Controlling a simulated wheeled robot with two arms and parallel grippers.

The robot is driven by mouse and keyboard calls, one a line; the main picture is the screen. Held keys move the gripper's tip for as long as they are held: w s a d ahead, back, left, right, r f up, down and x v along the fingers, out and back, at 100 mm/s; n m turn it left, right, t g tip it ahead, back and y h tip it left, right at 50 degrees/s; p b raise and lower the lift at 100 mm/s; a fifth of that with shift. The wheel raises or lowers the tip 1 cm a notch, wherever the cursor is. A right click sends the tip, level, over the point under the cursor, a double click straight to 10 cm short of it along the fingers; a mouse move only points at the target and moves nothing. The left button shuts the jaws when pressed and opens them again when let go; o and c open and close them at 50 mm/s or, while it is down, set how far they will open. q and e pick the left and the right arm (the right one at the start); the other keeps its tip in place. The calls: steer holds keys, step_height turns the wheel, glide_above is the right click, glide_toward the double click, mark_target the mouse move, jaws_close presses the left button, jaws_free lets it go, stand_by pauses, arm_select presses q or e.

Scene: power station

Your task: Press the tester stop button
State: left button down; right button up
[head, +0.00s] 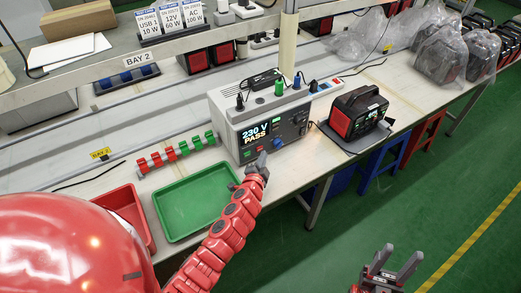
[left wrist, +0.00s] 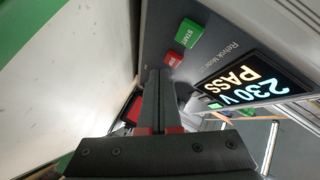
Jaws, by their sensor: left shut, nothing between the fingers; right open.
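The tester (head: 232,118) is a light grey box on the bench, with a dark front panel. Its screen (head: 255,131) reads 230 V PASS, and the screen also shows in the left wrist view (left wrist: 240,82). In the left wrist view the red stop button (left wrist: 174,59) sits beside the green START button (left wrist: 188,33). My left gripper (head: 260,158) is shut and empty, at the lower front of the tester. Its fingertips (left wrist: 155,72) are just beside the stop button; I cannot tell whether they touch the panel. My right gripper (head: 398,262) is open and empty above the floor.
A green tray (head: 190,200) and a red bin (head: 128,212) lie left of my left arm. A row of red and green clips (head: 175,152) is behind the tray. A black and red power station (head: 355,115) stands right of the tester. A shelf runs above.

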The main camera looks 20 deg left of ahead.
arm_select(q)
steer(key=s+d+b, duration=0.1)
steer(key=d, duration=0.1)
steer(key=s+d+b, duration=0.1)
steer(key=s+d, duration=0.1)
steer(key=shift+f, duration=0.15)
steer(key=shift+s+d+b, duration=0.3)
steer(key=shift+d+b, duration=0.05)
steer(key=shift+b, duration=0.1)
steer(key=shift+s, duration=0.1)
stand_by(0.3)
